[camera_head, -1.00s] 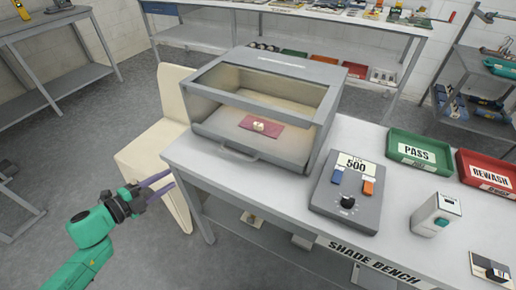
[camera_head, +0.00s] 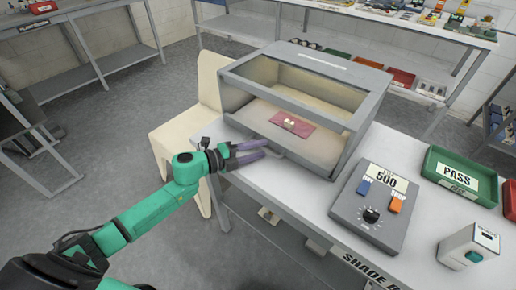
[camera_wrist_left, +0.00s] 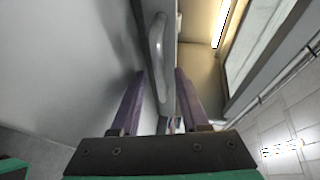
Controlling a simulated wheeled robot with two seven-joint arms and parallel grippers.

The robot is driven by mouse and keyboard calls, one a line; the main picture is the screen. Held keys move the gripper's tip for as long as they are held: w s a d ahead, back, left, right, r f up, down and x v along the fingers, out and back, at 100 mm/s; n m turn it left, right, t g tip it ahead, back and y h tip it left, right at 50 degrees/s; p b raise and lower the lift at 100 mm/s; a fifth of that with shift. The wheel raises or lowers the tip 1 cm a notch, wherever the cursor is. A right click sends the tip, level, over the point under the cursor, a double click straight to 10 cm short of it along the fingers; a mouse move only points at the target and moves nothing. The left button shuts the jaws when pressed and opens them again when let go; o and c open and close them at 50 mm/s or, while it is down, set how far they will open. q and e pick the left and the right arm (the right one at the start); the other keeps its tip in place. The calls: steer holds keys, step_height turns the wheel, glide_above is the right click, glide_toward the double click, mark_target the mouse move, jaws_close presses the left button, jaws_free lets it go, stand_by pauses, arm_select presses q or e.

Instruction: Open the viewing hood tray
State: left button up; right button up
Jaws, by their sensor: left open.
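The viewing hood (camera_head: 335,65) is a grey box with a slanted glass window, standing at the left end of the bench. Its tray (camera_head: 262,112) sits within the hood's footprint, with a dark red pad (camera_head: 292,124) and a small pale item on it. My left gripper (camera_head: 264,149) is open at the tray's front, its purple fingers hiding much of the handle. In the left wrist view the grey handle (camera_wrist_left: 158,48) on the tray front lies between the two spread fingers. I cannot tell whether they touch it. My right gripper is out of view.
A cream chair (camera_head: 185,125) stands close behind my left arm. Shelving fills the back.

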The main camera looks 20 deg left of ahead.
arm_select(q)
steer(key=shift+w+d, duration=0.15)
jaws_close()
stand_by(1.4)
